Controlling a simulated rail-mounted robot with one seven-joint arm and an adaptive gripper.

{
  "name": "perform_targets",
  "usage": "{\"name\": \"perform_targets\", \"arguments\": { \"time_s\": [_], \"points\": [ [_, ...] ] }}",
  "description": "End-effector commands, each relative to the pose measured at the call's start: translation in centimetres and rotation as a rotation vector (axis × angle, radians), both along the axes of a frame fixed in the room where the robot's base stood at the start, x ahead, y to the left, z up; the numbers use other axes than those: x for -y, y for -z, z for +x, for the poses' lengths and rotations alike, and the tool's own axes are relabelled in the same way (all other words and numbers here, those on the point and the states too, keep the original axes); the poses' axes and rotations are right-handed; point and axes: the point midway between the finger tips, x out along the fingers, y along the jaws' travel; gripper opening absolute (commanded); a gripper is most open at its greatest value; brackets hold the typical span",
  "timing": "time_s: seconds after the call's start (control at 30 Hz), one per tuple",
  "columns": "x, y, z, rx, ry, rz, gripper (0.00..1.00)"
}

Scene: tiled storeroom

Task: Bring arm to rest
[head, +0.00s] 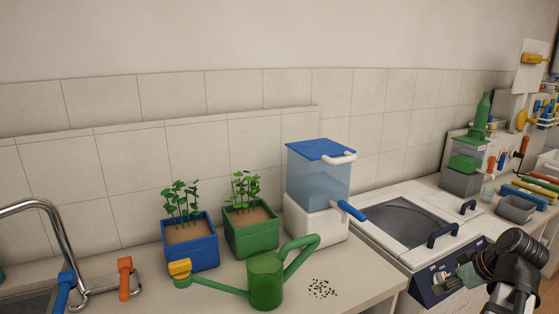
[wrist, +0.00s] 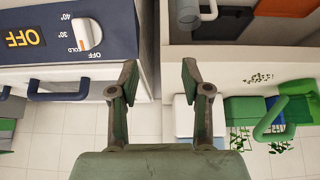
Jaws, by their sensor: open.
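My arm comes in at the lower right of the head view, in front of the white top-loading machine (head: 388,262). My gripper (head: 452,281) is small there, by the machine's dark blue control panel (head: 424,290). In the wrist view my gripper (wrist: 157,76) shows two green-grey fingers spread apart. The gap between them is empty, and a pale vertical edge shows behind it. The panel (wrist: 45,48) with an "OFF" display and a white knob is left of the fingers in that view. No object is held.
The counter carries a blue planter (head: 190,249), a green planter (head: 251,237), a green watering can (head: 265,279), scattered seeds (head: 322,288) and a blue-lidded dispenser (head: 318,180). A sink tap (head: 50,215) stands left. A green-topped container (head: 465,166) and grey bin (head: 516,209) are right.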

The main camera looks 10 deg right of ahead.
Motion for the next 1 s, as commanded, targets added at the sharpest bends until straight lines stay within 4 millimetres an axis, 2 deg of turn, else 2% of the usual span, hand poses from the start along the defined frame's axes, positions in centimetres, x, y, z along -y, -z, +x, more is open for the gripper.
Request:
{"name": "perform_targets", "arguments": {
  "time_s": [0.3,0.47,0.67,0.77,1.0],
  "points": [
    [1.7,0.2,0.2,-0.015,0.258,0.057,0.48],
    [2.6,3.0,0.2,-0.054,0.408,0.098,0.48],
    [2.0,7.7,1.1,-0.121,0.517,0.145,0.48],
    [1.0,10.9,1.6,-0.169,0.565,0.167,0.48],
    [-3.5,20.0,2.4,-0.317,0.65,0.204,0.48]
  ]
}}
